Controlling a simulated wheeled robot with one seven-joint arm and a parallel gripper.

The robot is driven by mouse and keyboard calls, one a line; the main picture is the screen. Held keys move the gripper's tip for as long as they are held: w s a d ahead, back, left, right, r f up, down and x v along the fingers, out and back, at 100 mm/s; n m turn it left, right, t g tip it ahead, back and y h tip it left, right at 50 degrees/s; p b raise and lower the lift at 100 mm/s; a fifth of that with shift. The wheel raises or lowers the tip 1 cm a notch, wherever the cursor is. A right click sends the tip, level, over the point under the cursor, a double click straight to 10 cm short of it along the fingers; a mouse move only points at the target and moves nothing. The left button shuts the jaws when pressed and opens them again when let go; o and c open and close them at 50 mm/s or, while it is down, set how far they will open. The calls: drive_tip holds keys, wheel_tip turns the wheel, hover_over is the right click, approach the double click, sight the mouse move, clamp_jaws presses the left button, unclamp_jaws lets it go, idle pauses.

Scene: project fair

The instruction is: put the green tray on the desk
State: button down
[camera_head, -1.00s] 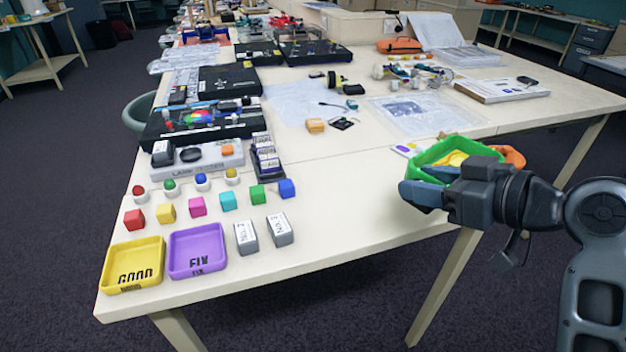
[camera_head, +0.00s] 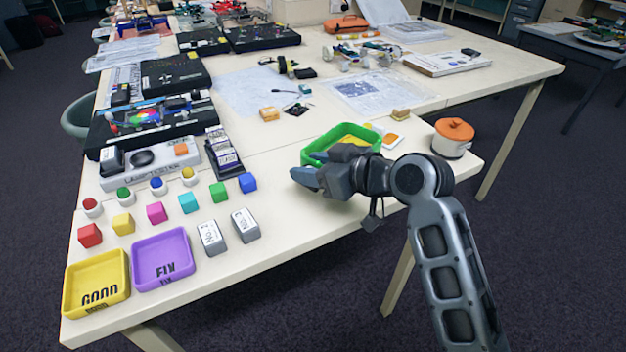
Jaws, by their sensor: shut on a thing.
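The green tray (camera_head: 370,136) is in my gripper (camera_head: 318,177), over the right part of the long cream desk (camera_head: 290,205). My gripper is shut on the near side of the tray, and its dark body hides part of that side. Something yellow (camera_head: 352,139) shows inside the tray. I cannot tell whether the tray's underside touches the desk top or hovers just above it.
An orange-lidded white pot (camera_head: 453,138) stands right of my gripper near the desk edge. A sandwich-like item (camera_head: 401,114) lies behind the tray. A purple tray (camera_head: 163,259), a yellow tray (camera_head: 96,284) and colored cubes sit at left. Bare desk lies left of my gripper.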

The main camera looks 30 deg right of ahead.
drive_tip(key=shift+f, duration=1.8)
drive_tip(key=shift+f, duration=0.1)
drive_tip(key=c, duration=0.5)
unclamp_jaws()
drive_tip(key=shift+s, duration=0.1)
drive_tip(key=b+v, duration=0.1)
drive_tip(key=v, duration=1.1)
